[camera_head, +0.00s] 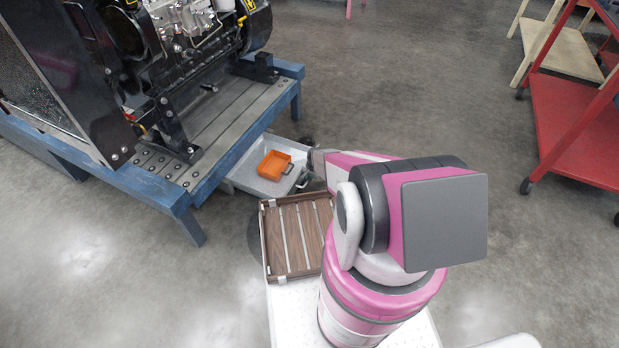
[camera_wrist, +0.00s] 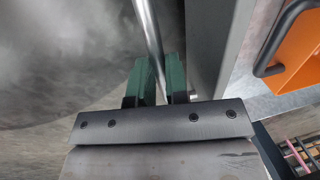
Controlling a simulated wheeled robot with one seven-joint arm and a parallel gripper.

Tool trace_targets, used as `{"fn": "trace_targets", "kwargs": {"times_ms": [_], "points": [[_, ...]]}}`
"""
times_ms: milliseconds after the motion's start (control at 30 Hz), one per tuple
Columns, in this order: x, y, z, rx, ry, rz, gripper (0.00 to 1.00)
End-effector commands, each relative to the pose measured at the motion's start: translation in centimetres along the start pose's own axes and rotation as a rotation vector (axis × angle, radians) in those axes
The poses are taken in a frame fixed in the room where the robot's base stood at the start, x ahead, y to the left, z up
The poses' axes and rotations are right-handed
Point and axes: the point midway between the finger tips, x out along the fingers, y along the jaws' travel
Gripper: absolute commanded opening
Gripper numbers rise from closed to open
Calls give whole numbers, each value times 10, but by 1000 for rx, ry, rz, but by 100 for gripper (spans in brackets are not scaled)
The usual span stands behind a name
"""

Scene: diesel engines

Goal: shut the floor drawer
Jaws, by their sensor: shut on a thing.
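The floor drawer (camera_head: 243,180) is a low grey tray standing out from beneath the blue engine stand. It is open, with an orange bin (camera_head: 275,164) inside. In the wrist view its grey front wall (camera_wrist: 212,35) runs beside a round metal handle bar (camera_wrist: 148,30). My gripper (camera_wrist: 160,75) has its two green fingers on either side of that bar, shut on it. The orange bin with its dark handle also shows at the right of the wrist view (camera_wrist: 296,58).
The blue stand (camera_head: 235,150) carries a diesel engine (camera_head: 180,50), and one leg comes down left of the drawer. A slatted wooden tray (camera_head: 290,238) lies just in front of the drawer. A red cart (camera_head: 575,130) stands at right. The floor between is clear.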

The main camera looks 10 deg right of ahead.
Motion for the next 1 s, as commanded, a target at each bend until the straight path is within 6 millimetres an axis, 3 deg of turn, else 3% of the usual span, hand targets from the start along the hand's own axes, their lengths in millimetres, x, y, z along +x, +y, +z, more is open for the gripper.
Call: {"fn": "trace_targets", "kwargs": {"times_ms": [267, 800, 1000], "points": [[5, -26, -1, -3, 0, -1, 0], [32, -162, -3, -2, 0, -2, 0], [39, -202, -3, -2, 0, -1, 0]]}}
